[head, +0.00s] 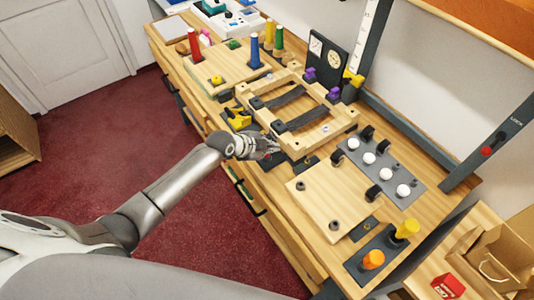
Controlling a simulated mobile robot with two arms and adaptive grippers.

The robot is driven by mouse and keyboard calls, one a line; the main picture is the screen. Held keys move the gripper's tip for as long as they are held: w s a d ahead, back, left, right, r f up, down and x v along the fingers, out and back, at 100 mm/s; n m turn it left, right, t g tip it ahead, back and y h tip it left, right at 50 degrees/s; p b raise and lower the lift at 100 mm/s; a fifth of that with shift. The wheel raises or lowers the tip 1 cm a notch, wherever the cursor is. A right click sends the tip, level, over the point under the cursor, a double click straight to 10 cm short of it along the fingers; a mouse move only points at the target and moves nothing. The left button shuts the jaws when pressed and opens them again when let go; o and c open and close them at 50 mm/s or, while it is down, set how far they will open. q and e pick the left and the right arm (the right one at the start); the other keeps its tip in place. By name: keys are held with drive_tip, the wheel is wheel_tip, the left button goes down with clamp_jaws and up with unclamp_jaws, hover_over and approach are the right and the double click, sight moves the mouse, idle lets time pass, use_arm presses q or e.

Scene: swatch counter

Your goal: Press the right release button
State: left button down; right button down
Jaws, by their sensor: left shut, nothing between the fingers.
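My left gripper (273,149) is shut and empty, its fingers at the near edge of the wooden frame (325,132) with dark straps on the counter. No part is labelled as a release button that I can read. Two purple knobs (333,94) stand behind the frame, apart from my gripper. A grey plate (383,168) to the right carries several white round buttons and black clips. An orange knob (373,259) and a yellow knob (407,228) stand on a dark plate at the counter's near right. My right gripper is out of view.
A yellow-and-black clamp (238,118) sits just left of my gripper. Coloured posts, including a red one (194,43), stand farther back. A pale wooden board (328,205) lies right of my gripper. A red box (448,286) is at the lower right.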

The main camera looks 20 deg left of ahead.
use_arm(q)
drive_tip(key=shift+f, duration=0.15)
drive_tip(key=shift+f+b, duration=0.3)
drive_tip(key=shift+b, duration=0.1)
drive_tip(key=shift+f+b, duration=0.45)
drive_tip(key=shift+f, duration=0.1)
idle(0.6)
drive_tip(key=shift+r+p, duration=0.8)
drive_tip(key=shift+r, duration=0.15)
